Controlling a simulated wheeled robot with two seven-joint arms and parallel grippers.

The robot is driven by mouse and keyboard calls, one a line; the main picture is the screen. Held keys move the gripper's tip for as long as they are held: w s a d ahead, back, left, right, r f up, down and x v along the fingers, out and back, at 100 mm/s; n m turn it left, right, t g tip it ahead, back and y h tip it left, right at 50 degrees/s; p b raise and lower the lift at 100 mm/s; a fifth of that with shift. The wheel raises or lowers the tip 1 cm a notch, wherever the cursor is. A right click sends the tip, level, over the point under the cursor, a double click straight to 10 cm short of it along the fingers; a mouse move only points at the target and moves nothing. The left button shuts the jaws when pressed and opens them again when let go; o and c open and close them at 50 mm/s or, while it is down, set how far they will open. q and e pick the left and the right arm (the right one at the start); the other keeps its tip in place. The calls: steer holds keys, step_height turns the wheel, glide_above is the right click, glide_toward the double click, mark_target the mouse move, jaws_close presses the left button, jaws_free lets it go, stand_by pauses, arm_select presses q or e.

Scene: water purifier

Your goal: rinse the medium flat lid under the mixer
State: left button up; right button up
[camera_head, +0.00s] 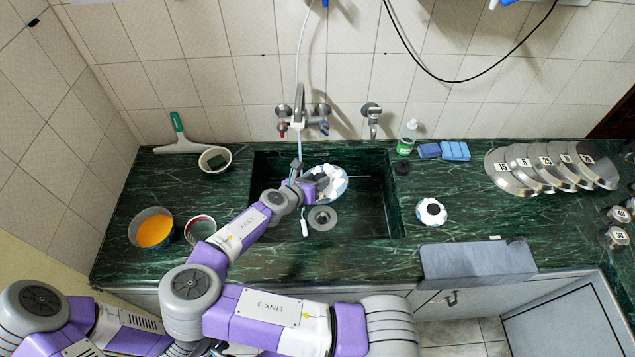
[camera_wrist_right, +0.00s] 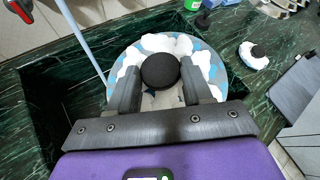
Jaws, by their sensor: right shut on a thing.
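My right gripper (camera_head: 312,184) is shut on the black knob (camera_wrist_right: 160,70) of a round flat lid (camera_head: 337,186), with one finger on each side of it. In the right wrist view the lid (camera_wrist_right: 205,55) is blue-grey and largely covered with white foam. The lid is held over the dark sink basin (camera_head: 365,222), above and behind the drain (camera_head: 322,218). The mixer (camera_head: 298,112) is on the tiled wall behind the lid. I cannot tell whether water is running. My left gripper is not in view.
Another foamy lid with a black knob (camera_head: 432,211) lies right of the sink. Several numbered metal discs (camera_head: 520,172) are at the far right. Blue sponges (camera_head: 455,151) and a green bottle (camera_head: 407,137) stand behind. Bowls (camera_head: 152,229) and a squeegee (camera_head: 180,140) are left.

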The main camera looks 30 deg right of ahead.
steer(key=w+f+n+g+b, duration=0.1)
steer(key=w+b, duration=0.4)
steer(key=w, duration=1)
steer(key=shift+d+f+n+h, duration=0.3)
steer(key=shift+d+f+h, duration=0.1)
steer(key=shift+f, duration=0.1)
steer(key=shift+w, duration=0.1)
steer(key=shift+d, duration=0.1)
steer(key=shift+d, duration=0.5)
